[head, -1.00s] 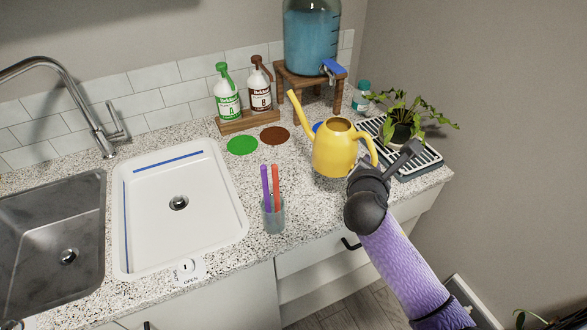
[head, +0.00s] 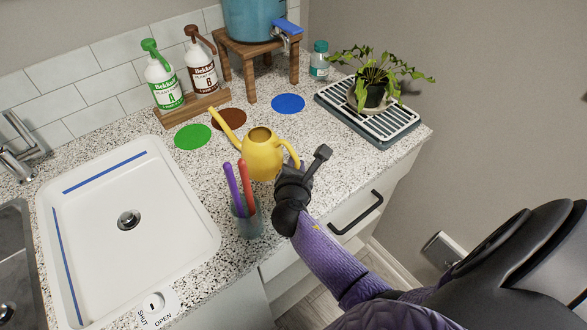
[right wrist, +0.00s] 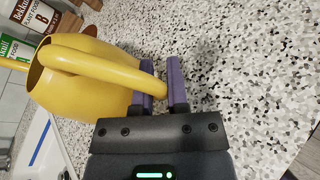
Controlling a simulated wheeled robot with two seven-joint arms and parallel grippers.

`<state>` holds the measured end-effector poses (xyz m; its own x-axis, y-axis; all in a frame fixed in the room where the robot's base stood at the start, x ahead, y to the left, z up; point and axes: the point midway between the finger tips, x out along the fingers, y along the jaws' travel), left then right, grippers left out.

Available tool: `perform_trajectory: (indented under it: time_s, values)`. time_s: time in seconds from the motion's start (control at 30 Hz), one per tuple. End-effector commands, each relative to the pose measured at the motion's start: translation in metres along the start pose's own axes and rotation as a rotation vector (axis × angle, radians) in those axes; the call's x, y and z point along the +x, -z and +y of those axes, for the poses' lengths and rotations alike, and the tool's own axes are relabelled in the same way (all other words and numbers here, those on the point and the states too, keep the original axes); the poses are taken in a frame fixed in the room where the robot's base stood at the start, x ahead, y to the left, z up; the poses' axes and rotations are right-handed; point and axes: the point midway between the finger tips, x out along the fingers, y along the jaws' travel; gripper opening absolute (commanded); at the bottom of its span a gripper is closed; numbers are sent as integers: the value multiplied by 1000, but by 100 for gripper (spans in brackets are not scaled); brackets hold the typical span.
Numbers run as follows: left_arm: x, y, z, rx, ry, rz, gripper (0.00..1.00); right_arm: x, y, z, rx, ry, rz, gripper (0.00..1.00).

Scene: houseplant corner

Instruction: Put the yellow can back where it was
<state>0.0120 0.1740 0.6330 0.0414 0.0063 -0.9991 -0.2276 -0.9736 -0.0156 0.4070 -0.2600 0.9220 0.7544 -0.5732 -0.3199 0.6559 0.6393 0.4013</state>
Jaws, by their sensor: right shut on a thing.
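The yellow can (head: 263,155) is a watering can with a long spout pointing up and left. My right gripper (head: 290,166) is shut on its handle. In the right wrist view the purple fingers (right wrist: 163,85) sit on either side of the lower handle, and the can's yellow body (right wrist: 80,80) fills the left. The can is behind the cup of sticks; I cannot tell whether its base touches the counter. Three flat discs lie on the counter: green (head: 193,136), brown (head: 229,118) and blue (head: 288,103). The blue disc is bare. My left gripper is not in view.
A cup (head: 248,222) with purple and red sticks stands close in front of the can. Green (head: 164,84) and brown (head: 202,70) bottles stand behind. A rack (head: 372,112) holds a potted fern (head: 375,90). A wooden stand (head: 250,48) bears a blue tank. Counter around the blue disc is clear.

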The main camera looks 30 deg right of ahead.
Motion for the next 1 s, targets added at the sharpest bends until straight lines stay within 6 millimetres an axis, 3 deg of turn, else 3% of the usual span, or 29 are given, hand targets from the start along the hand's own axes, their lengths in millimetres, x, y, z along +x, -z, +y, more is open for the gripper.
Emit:
perform_trajectory:
  time_s: [0.27, 0.3, 0.43, 0.47, 0.77, 0.87, 1.0]
  values:
    - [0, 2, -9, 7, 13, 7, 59, 1, 1, 0, 1, -1, -1, 0]
    - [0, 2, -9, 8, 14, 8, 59, 0, 0, 0, 0, 0, 0, 24]
    - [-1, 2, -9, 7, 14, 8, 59, 0, 0, 0, 0, 0, -1, 52]
    - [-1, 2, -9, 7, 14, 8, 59, 0, 0, 0, 0, 0, -1, 54]
    - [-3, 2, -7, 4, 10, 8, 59, -1, -4, 2, 1, -1, -1, 54]
    - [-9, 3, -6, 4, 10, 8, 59, -13, -4, 2, 0, -1, 1, 54]
    - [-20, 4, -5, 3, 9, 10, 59, -46, -5, 2, 0, -1, 2, 54]
